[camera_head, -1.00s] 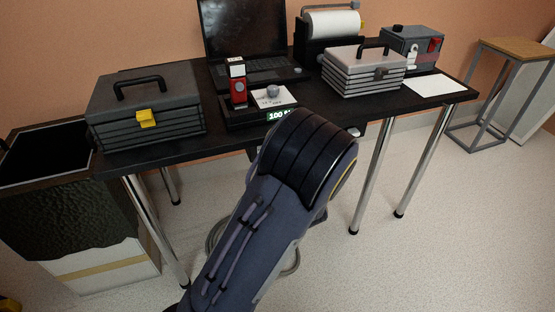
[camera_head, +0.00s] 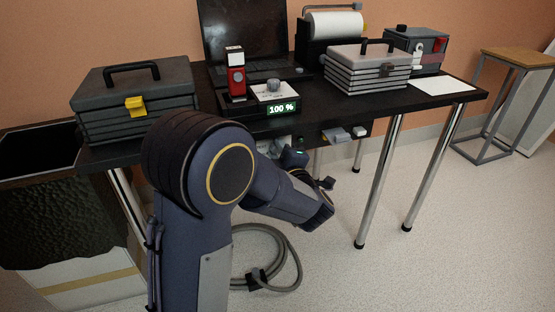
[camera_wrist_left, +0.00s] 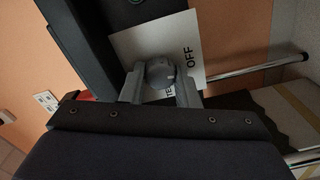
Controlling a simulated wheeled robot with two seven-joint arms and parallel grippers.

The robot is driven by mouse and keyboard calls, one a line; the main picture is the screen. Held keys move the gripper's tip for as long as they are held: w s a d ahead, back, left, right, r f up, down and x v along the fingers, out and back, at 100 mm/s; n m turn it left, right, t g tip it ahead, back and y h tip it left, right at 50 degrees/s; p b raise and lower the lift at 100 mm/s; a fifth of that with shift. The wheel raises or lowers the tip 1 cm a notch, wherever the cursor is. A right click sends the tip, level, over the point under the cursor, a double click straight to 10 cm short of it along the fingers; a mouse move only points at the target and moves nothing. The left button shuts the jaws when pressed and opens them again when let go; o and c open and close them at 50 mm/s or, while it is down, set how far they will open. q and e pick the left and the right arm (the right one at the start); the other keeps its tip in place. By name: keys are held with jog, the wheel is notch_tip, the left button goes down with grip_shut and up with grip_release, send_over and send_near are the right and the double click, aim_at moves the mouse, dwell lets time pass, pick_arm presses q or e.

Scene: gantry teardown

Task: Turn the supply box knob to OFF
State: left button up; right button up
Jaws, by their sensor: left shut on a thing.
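The supply box knob (camera_wrist_left: 160,71) is a round grey knob on a white plate (camera_wrist_left: 128,48) in the left wrist view. The plate carries the word OFF on the right of the knob, and other letters below are partly covered by a finger. My left gripper (camera_wrist_left: 159,88) has one grey finger on each side of the knob and is shut on it. I cannot tell which mark the knob points to. In the head view my left arm (camera_head: 280,192) reaches to below the front edge of the desk, and its fingers are hidden. My right gripper is not in view.
The black desk (camera_head: 420,100) carries a dark toolbox (camera_head: 135,95), a red device (camera_head: 236,78), a unit whose display (camera_head: 282,108) reads 100 %, a laptop (camera_head: 243,35) and a light grey toolbox (camera_head: 365,72). A coiled cable (camera_head: 290,265) lies on the floor near metal legs.

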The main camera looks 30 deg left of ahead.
pick_arm(q)
jog(key=shift+f+n+b, duration=0.15)
jog(key=shift+n+b, duration=0.4)
jog(key=shift+n, duration=0.15)
jog(key=o, duration=1)
jog(key=shift+r, duration=0.2)
